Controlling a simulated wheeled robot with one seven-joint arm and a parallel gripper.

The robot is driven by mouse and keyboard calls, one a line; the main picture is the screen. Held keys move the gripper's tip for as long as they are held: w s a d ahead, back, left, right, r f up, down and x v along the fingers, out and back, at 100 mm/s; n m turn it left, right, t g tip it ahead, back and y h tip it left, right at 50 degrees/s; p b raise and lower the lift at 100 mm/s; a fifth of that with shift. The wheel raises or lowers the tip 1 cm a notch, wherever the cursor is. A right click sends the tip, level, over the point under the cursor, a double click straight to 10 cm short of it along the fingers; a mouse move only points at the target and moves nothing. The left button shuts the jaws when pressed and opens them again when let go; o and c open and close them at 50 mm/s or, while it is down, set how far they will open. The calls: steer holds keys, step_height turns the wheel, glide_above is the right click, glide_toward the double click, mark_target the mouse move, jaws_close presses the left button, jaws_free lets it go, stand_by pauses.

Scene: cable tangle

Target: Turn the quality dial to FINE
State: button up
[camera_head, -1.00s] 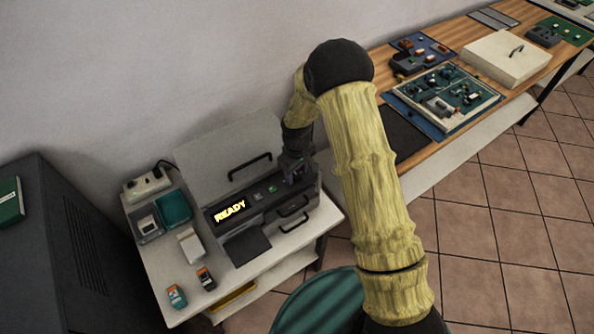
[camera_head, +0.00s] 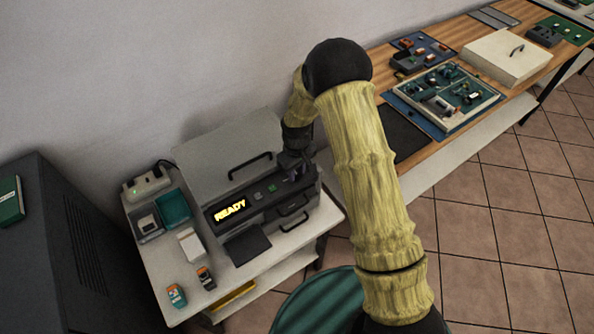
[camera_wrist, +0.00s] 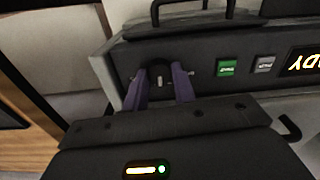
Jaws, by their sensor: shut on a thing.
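The dark printer (camera_head: 232,205) stands on the small white table, with a lit READY display (camera_head: 230,210) on its front panel. In the wrist view, the quality dial (camera_wrist: 158,72) is a dark round knob with a pale mark, at the end of the panel beside the green button (camera_wrist: 227,68). My gripper (camera_wrist: 160,88) has its two purple fingers on either side of the dial and is shut on it. In the head view my gripper (camera_head: 292,172) is at the panel's right end, and the dial is hidden. The dial's setting labels cannot be read.
A grey button (camera_wrist: 264,64) sits beside the green one. Cartridges (camera_head: 176,295), a teal bin (camera_head: 173,207) and a power strip (camera_head: 148,184) lie left of the printer. A wooden bench (camera_head: 420,150) with boards stands at right.

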mark_target(297, 174)
steer(key=m, duration=0.5)
steer(key=shift+m, duration=0.3)
steer(key=m, duration=0.5)
steer(key=shift+m, duration=0.3)
steer(key=o, duration=1)
step_height(297, 174, up, 18)
steer(key=b, duration=0.1)
steer(key=shift+f, duration=0.25)
